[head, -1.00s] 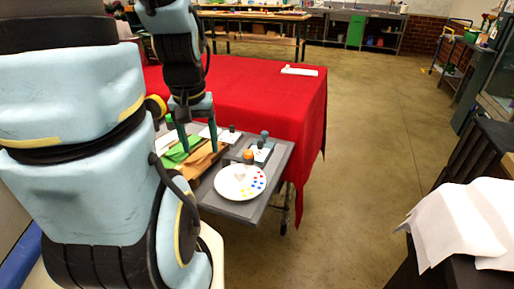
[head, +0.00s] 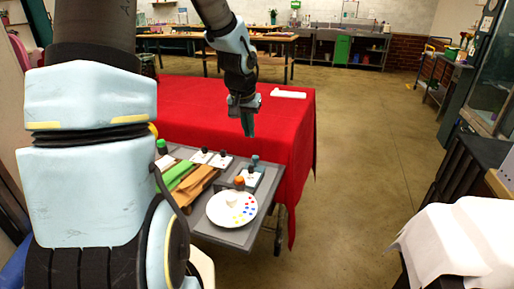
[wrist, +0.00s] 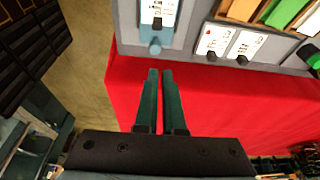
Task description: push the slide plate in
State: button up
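A blue-grey plate (head: 243,183) with a round knob on its far end lies on the grey tabletop and looks like the slide plate. It also shows at the top of the wrist view (wrist: 155,36), with a white card and a dark peg on it; its knob points toward the red cloth. My gripper (head: 249,134) hangs above the red cloth, beyond the knob. Its green fingers (wrist: 160,74) are together with only a thin gap, nothing between them, and apart from the plate. How far the plate sticks out is unclear.
A white paint palette (head: 231,208) and an orange-capped jar (head: 239,183) stand near the plate. Green and brown strips (head: 190,184) lie left, with two white cards (head: 221,160) behind. The red-covered table (head: 290,130) adjoins the grey tabletop (head: 228,236). Open floor lies right.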

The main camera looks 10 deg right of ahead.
jog(key=shift+w+d, duration=0.45)
jog(key=shift+d, duration=0.3)
grip_shut()
jog(key=p+x, duration=0.1)
jog(key=x, duration=0.8)
jog(key=shift+w+d+f, duration=0.2)
jog(key=shift+d+f, duration=0.05)
jog(key=shift+f, duration=0.05)
